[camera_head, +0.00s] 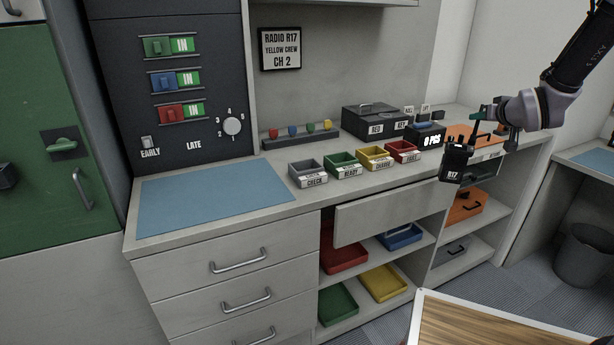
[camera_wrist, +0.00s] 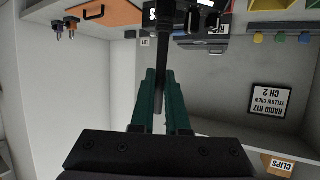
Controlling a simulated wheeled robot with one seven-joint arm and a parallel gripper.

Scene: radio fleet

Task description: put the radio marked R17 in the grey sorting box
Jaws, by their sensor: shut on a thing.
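The black radio (camera_head: 453,163), marked R17 on a label, hangs in the air at the right, in front of the counter's edge. My gripper (camera_head: 478,129) is above it. In the wrist view my gripper's teal fingers (camera_wrist: 160,78) are shut on the radio's thin black antenna (camera_wrist: 160,95). The radio's body is partly cut off at the top of that view. The grey sorting box (camera_head: 293,176), labelled CHECK, stands on the counter, well left of the radio. It is the leftmost in a row of small boxes and looks empty.
Green (camera_head: 331,171), yellow (camera_head: 363,163) and red (camera_head: 391,157) boxes stand right of the grey one. A black key box (camera_head: 375,120) and a display reading 0 PCS (camera_head: 432,141) are behind. A drawer (camera_head: 385,208) sticks out below. The blue mat (camera_head: 215,197) is bare.

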